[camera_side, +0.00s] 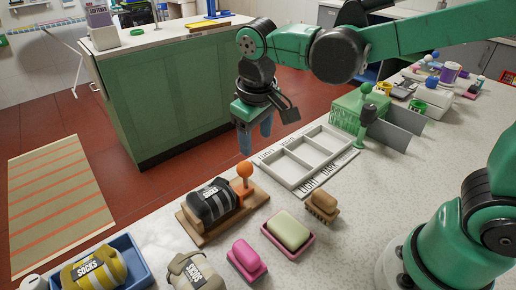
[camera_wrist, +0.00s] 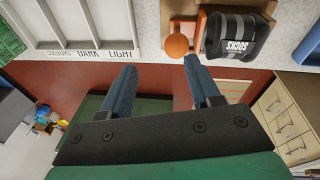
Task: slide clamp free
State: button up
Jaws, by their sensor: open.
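The orange clamp (camera_side: 246,192) with a round ball knob stands on a wooden board (camera_side: 187,226), against the end of a black-and-grey socks bundle (camera_side: 212,203). The wrist view also shows the clamp's ball (camera_wrist: 177,45) near the top, with the socks bundle (camera_wrist: 238,37) to its right. My gripper (camera_side: 256,142) is open and empty, fingers pointing down, above and apart from the clamp. In the wrist view its fingertips (camera_wrist: 160,68) are spread, the right one just below the ball in the picture. The clamp's contact with the bundle is partly hidden.
A white sorting tray (camera_side: 268,162) lies behind the clamp. A brush (camera_side: 322,207), a soap in a pink dish (camera_side: 288,233), a pink block (camera_side: 246,262), a beige socks bundle (camera_side: 190,272) and a blue tray (camera_side: 128,252) stand nearby. A green box (camera_side: 350,112) stands behind.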

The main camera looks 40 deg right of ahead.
aim_at(245, 165)
jog(key=shift+w+a+f+g+h, duration=0.25)
jog(key=shift+w+a+f+g, duration=0.15)
jog(key=shift+a, duration=0.2)
jog(key=shift+w+a+f+g+h, duration=0.3)
jog(key=shift+a+f, duration=0.2)
jog(key=shift+a, duration=0.1)
jog(key=shift+x, duration=2.8)
grip_shut()
